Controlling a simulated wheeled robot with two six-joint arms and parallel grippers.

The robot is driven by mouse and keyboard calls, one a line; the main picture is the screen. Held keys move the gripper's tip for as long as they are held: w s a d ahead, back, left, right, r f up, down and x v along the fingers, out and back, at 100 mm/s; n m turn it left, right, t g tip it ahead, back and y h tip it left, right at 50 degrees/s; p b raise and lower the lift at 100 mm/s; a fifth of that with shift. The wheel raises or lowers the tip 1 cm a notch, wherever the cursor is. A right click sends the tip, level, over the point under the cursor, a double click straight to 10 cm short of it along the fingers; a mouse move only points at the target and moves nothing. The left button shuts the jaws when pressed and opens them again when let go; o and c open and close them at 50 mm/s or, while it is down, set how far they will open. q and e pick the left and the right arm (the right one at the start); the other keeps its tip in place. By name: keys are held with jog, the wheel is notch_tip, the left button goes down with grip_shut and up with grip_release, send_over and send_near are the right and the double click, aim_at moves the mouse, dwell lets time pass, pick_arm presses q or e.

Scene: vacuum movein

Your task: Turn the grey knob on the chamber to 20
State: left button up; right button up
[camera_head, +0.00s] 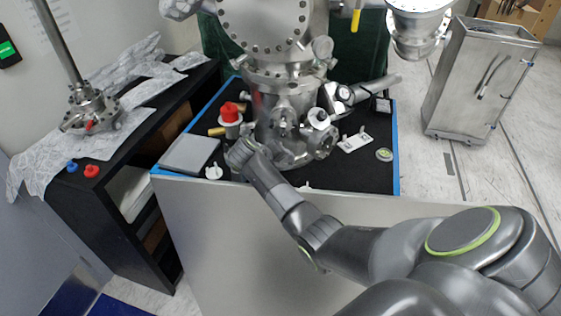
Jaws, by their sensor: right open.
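The steel chamber (284,85) stands on a black-topped table in the middle of the view. It carries several ports and fittings. I cannot tell which fitting is the grey knob, and no scale number can be read. My right arm comes in from the lower right, and my right gripper (241,153) is at the chamber's lower left side, just below a red-capped fitting (230,113). The gripper is open, though its fingers are small and hard to make out. It hides part of the chamber's base, and I cannot tell whether it touches anything. My left gripper is not in view.
A grey flat plate (188,153) and small white parts (355,140) lie on the blue-edged tabletop (376,176). A black shelf (85,200) with a draped cover stands at left. A steel cabinet (482,80) stands at right, with free floor before it.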

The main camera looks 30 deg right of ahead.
jog(key=shift+c, duration=0.2)
jog(key=c, duration=0.9)
jog(key=shift+d+r+m+y+p, duration=0.15)
jog(key=shift+r+m+y+p, duration=0.1)
jog(key=shift+m+y+p, duration=0.45)
jog(key=shift+f+m+t+y+p, duration=0.1)
jog(key=shift+m+t+y+p, duration=0.3)
jog(key=shift+m+y+p, duration=0.15)
jog(key=o, duration=0.9)
jog(key=shift+o, duration=0.2)
jog(key=shift+f, duration=0.1)
